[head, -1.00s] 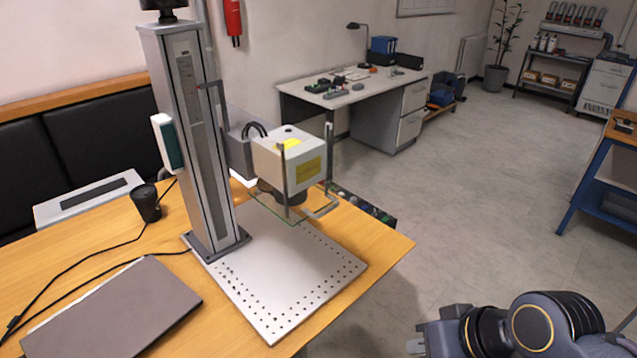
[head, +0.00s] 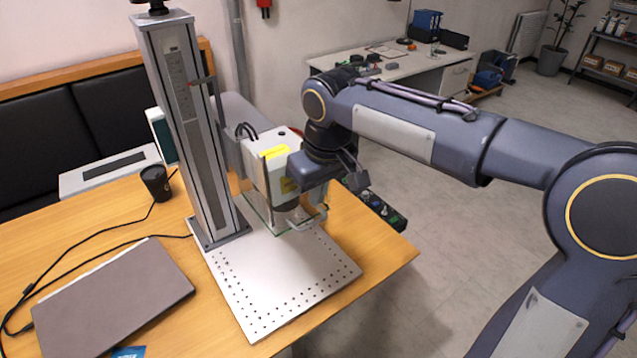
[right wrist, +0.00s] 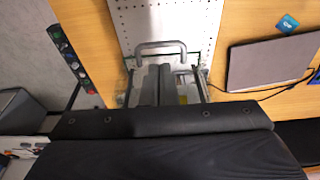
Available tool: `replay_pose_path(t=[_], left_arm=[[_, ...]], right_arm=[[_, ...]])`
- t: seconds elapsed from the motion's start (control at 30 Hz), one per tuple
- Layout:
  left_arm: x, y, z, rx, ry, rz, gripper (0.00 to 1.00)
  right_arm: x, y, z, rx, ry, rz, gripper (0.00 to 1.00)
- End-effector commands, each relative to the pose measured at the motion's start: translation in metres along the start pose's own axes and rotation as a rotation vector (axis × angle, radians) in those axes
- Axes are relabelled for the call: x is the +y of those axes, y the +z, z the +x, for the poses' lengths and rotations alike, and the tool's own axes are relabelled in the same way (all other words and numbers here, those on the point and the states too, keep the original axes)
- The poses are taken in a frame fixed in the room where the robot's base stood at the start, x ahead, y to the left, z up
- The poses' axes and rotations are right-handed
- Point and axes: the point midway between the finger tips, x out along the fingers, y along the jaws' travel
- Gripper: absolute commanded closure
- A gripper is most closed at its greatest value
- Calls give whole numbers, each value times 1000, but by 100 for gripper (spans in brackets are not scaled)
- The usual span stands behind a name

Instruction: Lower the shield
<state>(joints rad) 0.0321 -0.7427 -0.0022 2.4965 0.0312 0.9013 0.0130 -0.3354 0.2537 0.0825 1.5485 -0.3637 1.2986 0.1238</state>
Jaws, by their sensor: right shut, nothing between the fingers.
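The laser marker's head (head: 262,172) is a white box with yellow labels on a tall grey column. The clear shield (head: 258,212), with a green-tinted edge, hangs around its lower part, above the perforated plate. The shield's grey U-shaped handle (head: 310,220) faces right; the handle also shows in the right wrist view (right wrist: 160,46). My right gripper (right wrist: 155,70) is shut and empty, its fingertips just short of the handle in that view; contact cannot be told. In the head view my right wrist partly covers the marker head and shield. My left gripper is not in view.
The perforated plate (head: 290,285) lies bare on the wooden table (head: 120,225). A closed laptop (head: 115,300), a black cup (head: 156,183) and cables are at the left. A black button box (head: 375,208) is beyond the plate on the right. Floor lies right of the table.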

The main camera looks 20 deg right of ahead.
Motion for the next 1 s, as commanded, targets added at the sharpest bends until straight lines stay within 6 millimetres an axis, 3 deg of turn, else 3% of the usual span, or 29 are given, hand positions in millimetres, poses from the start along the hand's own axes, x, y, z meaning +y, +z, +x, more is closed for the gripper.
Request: replay_pose_path(t=[0.1,0.3,0.83,1.0], left_arm=[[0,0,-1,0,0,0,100],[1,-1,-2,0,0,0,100],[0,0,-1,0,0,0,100],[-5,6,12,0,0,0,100]], right_arm=[[0,1,23,-4,1,1,100],[1,0,49,-1,0,1,100],[0,1,59,1,-1,1,100],[0,5,79,-1,-1,1,100]])
